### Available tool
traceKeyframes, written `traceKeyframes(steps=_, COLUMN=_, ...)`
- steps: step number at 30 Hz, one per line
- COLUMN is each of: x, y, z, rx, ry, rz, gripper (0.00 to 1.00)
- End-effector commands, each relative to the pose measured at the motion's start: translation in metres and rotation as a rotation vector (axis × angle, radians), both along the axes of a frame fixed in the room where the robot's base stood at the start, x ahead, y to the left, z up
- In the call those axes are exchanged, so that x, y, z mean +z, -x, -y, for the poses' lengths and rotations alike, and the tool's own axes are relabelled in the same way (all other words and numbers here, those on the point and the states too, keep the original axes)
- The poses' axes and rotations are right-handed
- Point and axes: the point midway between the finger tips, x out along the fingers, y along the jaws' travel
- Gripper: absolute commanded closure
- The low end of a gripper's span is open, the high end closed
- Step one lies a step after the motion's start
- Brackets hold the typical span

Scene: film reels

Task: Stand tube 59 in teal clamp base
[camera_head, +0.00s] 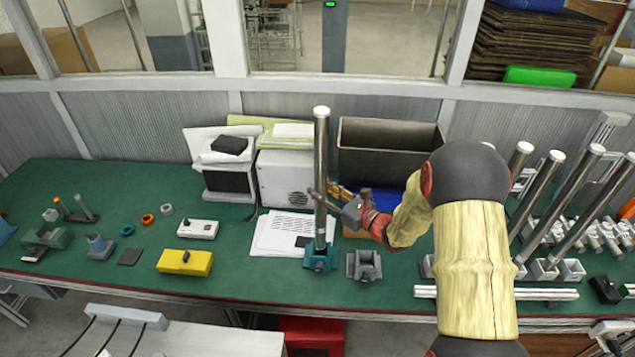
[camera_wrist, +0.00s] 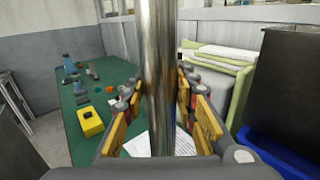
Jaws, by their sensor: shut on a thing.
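A shiny metal tube with a pale cap (camera_head: 321,150) stands upright at the middle of the green bench. Its lower end meets the teal clamp base (camera_head: 319,261); how deep it sits in the base I cannot tell. My gripper (camera_head: 322,194) is shut on the tube around its middle, coming from the right. In the wrist view the tube (camera_wrist: 158,70) runs upright between the yellow finger pads of my gripper (camera_wrist: 160,108). No number is readable on the tube. The tube's bottom end is hidden in the head view by the base.
A grey clamp base (camera_head: 364,265) stands just right of the teal one. Papers (camera_head: 283,233) lie behind it. A dark bin (camera_head: 388,150) stands at the back. Several leaning tubes (camera_head: 568,205) are at the right. A yellow box (camera_head: 185,262) lies left; bench between is clear.

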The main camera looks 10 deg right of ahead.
Motion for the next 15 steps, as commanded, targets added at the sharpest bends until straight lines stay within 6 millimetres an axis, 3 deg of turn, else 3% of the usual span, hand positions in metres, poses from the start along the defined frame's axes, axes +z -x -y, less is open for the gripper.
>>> traceKeyframes(steps=8, x=-0.011, y=0.000, z=0.000, rx=0.000, ry=-0.001, rz=0.003, gripper=1.00)
traceKeyframes(steps=15, x=-0.034, y=0.000, z=0.000, rx=0.000, ry=0.001, rz=0.003, gripper=1.00)
